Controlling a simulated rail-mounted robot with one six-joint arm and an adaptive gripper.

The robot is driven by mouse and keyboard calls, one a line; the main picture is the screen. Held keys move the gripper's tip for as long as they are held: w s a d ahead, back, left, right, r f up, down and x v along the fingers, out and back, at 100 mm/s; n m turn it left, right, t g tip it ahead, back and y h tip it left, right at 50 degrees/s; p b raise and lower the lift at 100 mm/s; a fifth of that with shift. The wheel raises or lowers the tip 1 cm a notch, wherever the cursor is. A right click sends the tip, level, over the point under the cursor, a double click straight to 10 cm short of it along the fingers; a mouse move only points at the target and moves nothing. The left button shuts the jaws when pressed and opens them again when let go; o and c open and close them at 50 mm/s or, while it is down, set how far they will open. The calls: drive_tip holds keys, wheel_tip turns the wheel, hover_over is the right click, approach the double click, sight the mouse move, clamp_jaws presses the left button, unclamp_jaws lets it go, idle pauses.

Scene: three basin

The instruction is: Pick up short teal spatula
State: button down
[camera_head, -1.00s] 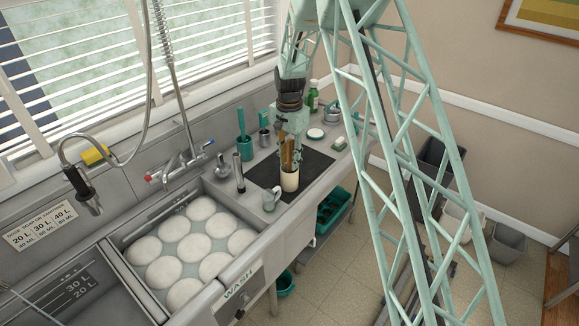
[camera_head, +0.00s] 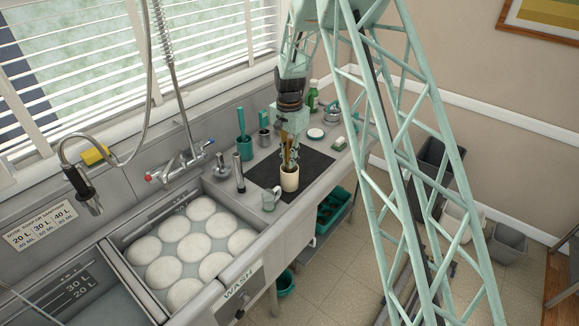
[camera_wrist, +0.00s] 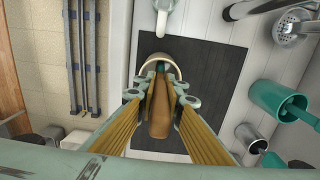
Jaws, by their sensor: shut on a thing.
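A cream cup (camera_head: 289,182) stands on a dark mat (camera_head: 263,173) on the counter. My gripper (camera_head: 288,158) points down into the top of this cup. In the wrist view my gripper (camera_wrist: 161,80) is shut on a brown wooden-looking piece (camera_wrist: 159,110) with a bit of teal at its far end inside the cup (camera_wrist: 157,62). I take this piece to be the short teal spatula. Its lower end is hidden by the cup and fingers. A longer teal handle stands in a teal holder (camera_head: 244,148) at the wall; the holder also shows in the wrist view (camera_wrist: 277,100).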

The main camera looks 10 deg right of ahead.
wheel_tip(320, 180, up, 18)
drive_tip(key=shift+b, duration=0.55)
idle(0.5)
idle(0.4)
drive_tip(key=c, duration=3.3)
unclamp_jaws()
clamp_jaws()
drive_tip(key=shift+a+f, duration=0.1)
